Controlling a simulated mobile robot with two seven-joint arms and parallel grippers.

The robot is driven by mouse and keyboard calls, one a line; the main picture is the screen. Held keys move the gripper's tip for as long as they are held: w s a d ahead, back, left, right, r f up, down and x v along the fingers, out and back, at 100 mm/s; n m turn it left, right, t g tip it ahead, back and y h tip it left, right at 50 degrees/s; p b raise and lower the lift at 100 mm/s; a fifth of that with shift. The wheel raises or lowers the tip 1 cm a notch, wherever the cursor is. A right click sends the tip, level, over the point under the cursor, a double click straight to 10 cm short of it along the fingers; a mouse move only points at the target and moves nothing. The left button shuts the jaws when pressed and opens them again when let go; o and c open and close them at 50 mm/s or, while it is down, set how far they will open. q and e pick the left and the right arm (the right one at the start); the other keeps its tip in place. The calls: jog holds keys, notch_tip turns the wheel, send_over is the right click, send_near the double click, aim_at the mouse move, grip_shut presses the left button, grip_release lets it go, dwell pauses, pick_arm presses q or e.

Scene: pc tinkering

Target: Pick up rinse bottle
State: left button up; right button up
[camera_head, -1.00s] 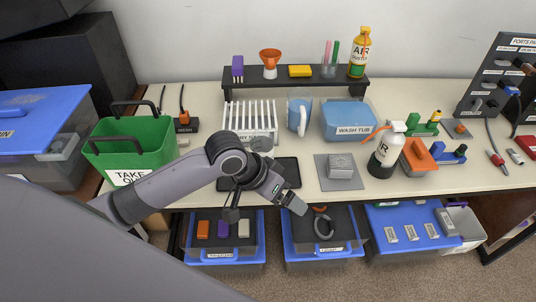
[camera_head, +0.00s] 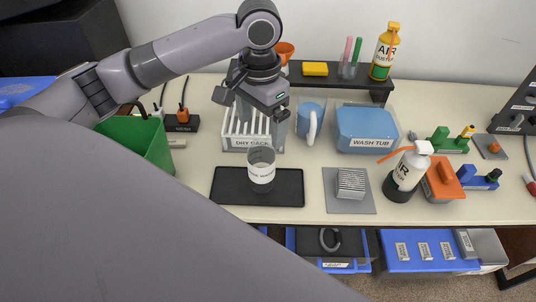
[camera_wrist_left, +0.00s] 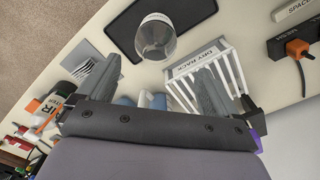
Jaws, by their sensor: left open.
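No label in view clearly reads "rinse". A bottle with a dark base, white top and orange nozzle (camera_head: 405,175) stands upright at the table's right side, its label partly readable as "IR"; it also shows at the left of the left wrist view (camera_wrist_left: 50,105). My left gripper (camera_head: 260,125) is open and empty above the dry rack (camera_head: 237,143), far left of both bottles. Its two spread fingers show in the left wrist view (camera_wrist_left: 160,75). My right gripper is not in view.
A clear labelled cup (camera_head: 261,168) stands on a black tray (camera_head: 230,187) in front of the rack. A blue pitcher (camera_head: 309,122), the blue wash tub (camera_head: 366,130) and a grey pad (camera_head: 355,203) with a grey block stand right of it. The green bin (camera_head: 145,150) is at left.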

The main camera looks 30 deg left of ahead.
pick_arm(q)
jog(key=f, duration=0.3)
jog(key=s+f, duration=0.1)
jog(key=f, duration=0.1)
jog(key=shift+d+f, duration=0.25)
jog(key=shift+f, duration=0.4)
jog(key=c, duration=1.6)
jog(key=shift+o, duration=0.2)
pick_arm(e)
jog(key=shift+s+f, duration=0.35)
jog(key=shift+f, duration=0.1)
pick_arm(q)
jog(key=shift+r, duration=0.15)
notch_tip(320, 180, up, 19)
jog(key=p, duration=0.4)
jog(key=n, duration=0.3)
send_over(261, 147)
jog(key=w+d, duration=0.1)
jog(key=d, duration=0.3)
notch_tip(261, 147, down, 12)
jog(key=shift+w+a+r, duration=0.1)
jog(key=shift+w, duration=0.05)
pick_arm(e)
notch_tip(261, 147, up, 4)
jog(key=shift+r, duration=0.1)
pick_arm(q)
jog(key=shift+m, duration=0.3)
